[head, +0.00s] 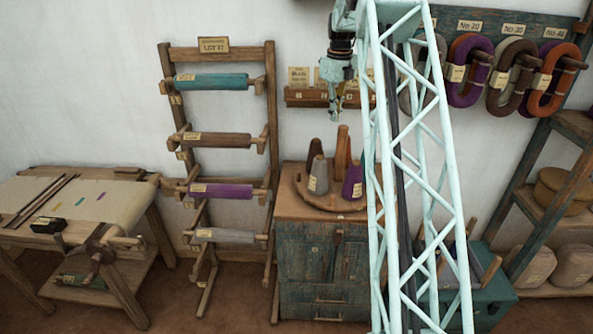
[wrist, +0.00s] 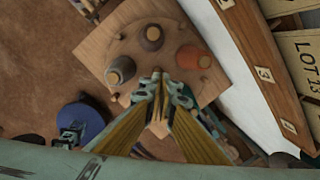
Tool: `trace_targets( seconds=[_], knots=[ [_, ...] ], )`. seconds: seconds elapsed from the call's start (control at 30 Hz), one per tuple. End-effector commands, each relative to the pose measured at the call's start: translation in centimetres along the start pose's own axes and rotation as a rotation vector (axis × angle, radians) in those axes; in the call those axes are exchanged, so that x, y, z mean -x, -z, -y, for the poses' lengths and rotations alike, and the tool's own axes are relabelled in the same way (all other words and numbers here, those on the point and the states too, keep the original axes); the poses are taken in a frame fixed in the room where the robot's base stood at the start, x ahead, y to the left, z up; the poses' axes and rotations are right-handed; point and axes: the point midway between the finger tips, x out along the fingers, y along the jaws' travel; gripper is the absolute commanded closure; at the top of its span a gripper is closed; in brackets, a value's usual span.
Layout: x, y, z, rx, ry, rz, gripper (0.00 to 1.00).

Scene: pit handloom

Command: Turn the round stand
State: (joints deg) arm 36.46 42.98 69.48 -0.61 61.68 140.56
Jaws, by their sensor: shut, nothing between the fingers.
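The round wooden stand (head: 329,206) lies on top of a cabinet (head: 288,208) in the head view.
A labelled wall rack (head: 325,97) is behind my gripper. A roller rack (head: 216,140) stands left of the cabinet. Yarn hanks (head: 512,78) hang at the right. My lattice-framed arm covers the cabinet's right side. A blue round thing (wrist: 82,117) lies lower left in the wrist view.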

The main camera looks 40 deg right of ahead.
Motion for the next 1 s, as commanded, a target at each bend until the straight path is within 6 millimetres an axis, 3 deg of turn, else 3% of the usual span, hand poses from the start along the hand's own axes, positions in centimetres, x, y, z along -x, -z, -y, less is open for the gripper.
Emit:
trace_targets(
  seconds=[1.0],
  knots=[
    [-3.6, -0.8, -3.8, 1.108, 0.063, -0.075, 1.00]
  ],
)
